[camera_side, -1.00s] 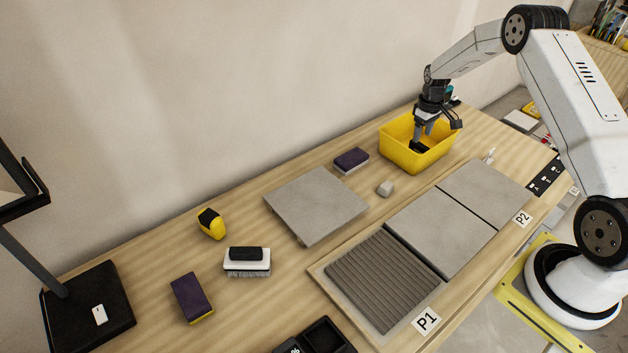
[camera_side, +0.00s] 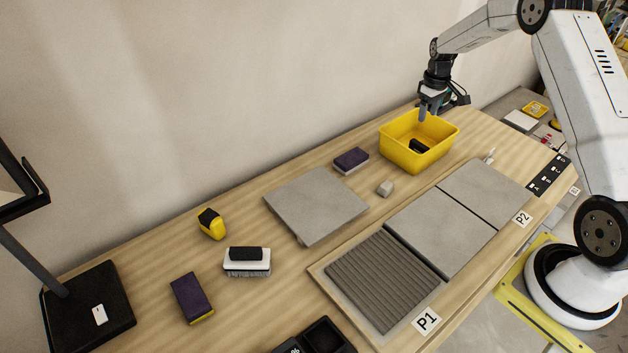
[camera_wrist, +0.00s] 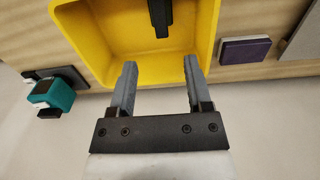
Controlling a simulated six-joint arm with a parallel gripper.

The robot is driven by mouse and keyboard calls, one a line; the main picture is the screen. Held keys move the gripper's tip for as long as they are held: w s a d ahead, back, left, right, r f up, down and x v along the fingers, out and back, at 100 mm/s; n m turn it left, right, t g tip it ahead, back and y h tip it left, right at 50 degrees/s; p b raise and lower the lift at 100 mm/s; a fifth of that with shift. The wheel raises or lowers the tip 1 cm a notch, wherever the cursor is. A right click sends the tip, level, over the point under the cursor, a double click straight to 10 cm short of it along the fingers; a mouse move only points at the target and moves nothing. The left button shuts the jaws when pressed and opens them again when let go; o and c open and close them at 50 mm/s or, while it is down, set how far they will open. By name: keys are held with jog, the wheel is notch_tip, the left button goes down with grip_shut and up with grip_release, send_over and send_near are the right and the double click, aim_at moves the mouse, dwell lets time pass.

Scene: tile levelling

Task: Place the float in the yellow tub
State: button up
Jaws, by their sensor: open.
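The yellow tub (camera_side: 406,158) stands at the far end of the table in the side view. It also shows in the wrist view (camera_wrist: 90,40). The float shows as a black handle (camera_side: 418,146) inside the tub; its lower part is hidden by the tub wall. The same black handle (camera_wrist: 160,14) is at the top of the wrist view, cut by the frame edge. My gripper (camera_side: 429,114) is above the tub's back rim, open and empty, apart from the float. Its two fingers (camera_wrist: 158,82) are spread wide in the wrist view.
A purple-topped sponge block (camera_side: 351,159), a small grey block (camera_side: 385,189) and a loose grey tile (camera_side: 316,205) lie near the tub. A ribbed bed (camera_side: 383,280) and two tiles fill the frame. A brush (camera_side: 247,262) lies further left. A teal object (camera_wrist: 52,95) is beside the tub.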

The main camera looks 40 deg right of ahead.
jog(key=s+a+r+t, duration=0.15)
jog(key=s+a, duration=0.25)
jog(key=a, duration=0.4)
jog(key=s+a+r, duration=0.3)
jog(key=a, duration=0.4)
jog(key=s+a+r+t, duration=0.1)
jog(key=s+a+r, duration=0.25)
jog(key=a, duration=0.45)
jog(key=s+a+f, duration=0.1)
jog(key=s+a, duration=0.5)
jog(key=s, duration=0.3)
jog(key=shift+s, duration=0.2)
